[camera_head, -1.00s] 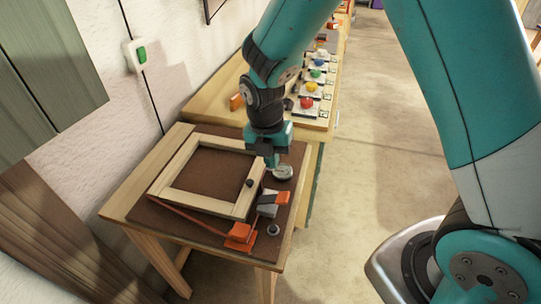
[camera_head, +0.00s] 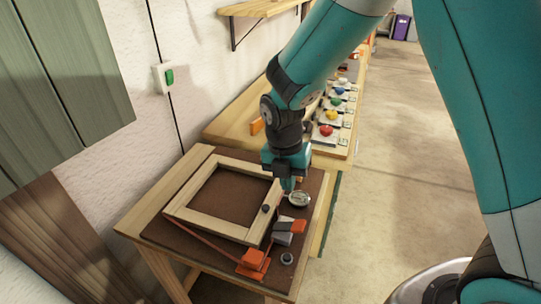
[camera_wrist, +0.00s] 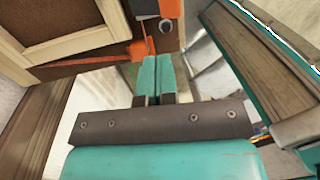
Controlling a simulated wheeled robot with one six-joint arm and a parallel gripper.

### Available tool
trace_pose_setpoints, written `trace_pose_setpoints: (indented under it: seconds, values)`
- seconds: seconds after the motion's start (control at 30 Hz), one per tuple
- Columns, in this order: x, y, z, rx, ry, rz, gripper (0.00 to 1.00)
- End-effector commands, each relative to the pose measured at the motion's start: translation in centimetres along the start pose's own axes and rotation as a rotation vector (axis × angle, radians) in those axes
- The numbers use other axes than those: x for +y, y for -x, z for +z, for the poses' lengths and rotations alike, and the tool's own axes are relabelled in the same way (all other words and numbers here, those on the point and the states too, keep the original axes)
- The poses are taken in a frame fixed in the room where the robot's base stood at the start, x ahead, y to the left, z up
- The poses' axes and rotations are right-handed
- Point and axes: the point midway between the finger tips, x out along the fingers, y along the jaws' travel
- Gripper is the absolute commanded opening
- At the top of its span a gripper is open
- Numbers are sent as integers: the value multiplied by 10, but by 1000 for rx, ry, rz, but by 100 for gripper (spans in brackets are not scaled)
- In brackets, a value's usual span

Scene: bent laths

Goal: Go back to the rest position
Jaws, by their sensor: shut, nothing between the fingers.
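My gripper (camera_head: 288,187) is at the right side of a small wooden table (camera_head: 137,222), close to the right corner of a pale wooden frame (camera_head: 205,228). In the wrist view its two teal fingers (camera_wrist: 157,70) are pressed together with nothing between them. The frame lies flat on a brown mat (camera_head: 185,237) and also shows at the upper left of the wrist view (camera_wrist: 85,42). The head view does not make clear whether the fingertips touch anything.
An orange clamp (camera_head: 252,262), a grey-and-orange clamp (camera_head: 283,238), a round metal dish (camera_head: 299,199) and a small grey ring (camera_head: 287,258) lie near the gripper. A bench with coloured knobs (camera_head: 327,131) stands behind. The floor at right (camera_head: 400,160) is clear.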

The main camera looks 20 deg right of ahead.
Motion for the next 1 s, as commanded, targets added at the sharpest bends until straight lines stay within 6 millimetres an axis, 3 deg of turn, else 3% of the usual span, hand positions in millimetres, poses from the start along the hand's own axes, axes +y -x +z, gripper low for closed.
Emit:
trace_pose_setpoints:
  seconds: [0.17,0.27,0.63,0.8,1.0]
  values:
    - [-1,5,-3,5,-40,12,0]
    - [-5,20,-13,24,-173,45,0]
    - [-55,100,-102,277,-1118,161,0]
    - [-83,119,-144,415,-1500,131,0]
    - [-103,126,-174,506,-1751,79,0]
